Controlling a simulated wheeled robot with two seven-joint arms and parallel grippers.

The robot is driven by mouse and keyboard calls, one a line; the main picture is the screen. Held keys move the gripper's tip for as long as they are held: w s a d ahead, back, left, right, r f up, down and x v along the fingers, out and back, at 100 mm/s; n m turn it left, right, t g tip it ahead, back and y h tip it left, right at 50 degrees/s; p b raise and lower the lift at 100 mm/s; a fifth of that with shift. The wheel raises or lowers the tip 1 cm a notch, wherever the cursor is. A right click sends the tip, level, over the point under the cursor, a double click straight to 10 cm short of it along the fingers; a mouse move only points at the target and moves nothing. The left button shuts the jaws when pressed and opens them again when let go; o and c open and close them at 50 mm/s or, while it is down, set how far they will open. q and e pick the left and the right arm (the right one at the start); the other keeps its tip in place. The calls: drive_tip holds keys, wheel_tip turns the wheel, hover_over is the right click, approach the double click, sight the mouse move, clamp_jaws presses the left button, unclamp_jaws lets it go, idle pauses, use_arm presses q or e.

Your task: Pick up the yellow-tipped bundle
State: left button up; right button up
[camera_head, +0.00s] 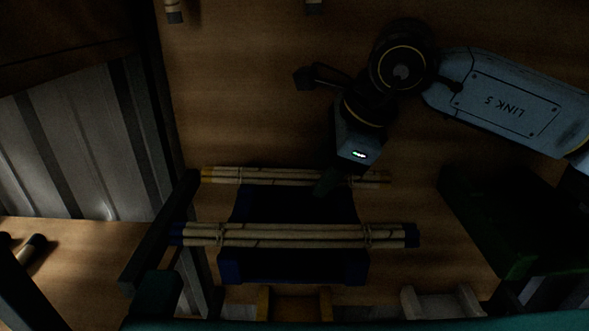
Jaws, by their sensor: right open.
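The yellow-tipped bundle (270,177) is a set of light rattan sticks tied with cord, with yellow ends. It lies level across the far side of a dark blue holder (292,268). My right gripper (325,184) is open and comes down from above at the right half of this bundle. A dark finger overlaps the sticks there, and I cannot tell whether it touches them. A second bundle with blue tips (290,235) lies across the holder nearer the bottom of the picture. My left gripper is not in view.
A dark green box (510,225) stands at the right. A dark post and rail (160,235) stand close to the bundles' left ends. A yellow holder (295,303) and a pale holder (442,302) sit at the bottom. The wooden surface above the bundles is mostly clear.

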drive_tip(key=shift+w+a+f, duration=0.1)
drive_tip(key=shift+f, duration=0.2)
drive_tip(key=shift+c, duration=0.4)
drive_tip(key=c, duration=1)
drive_tip(key=shift+r, duration=0.1)
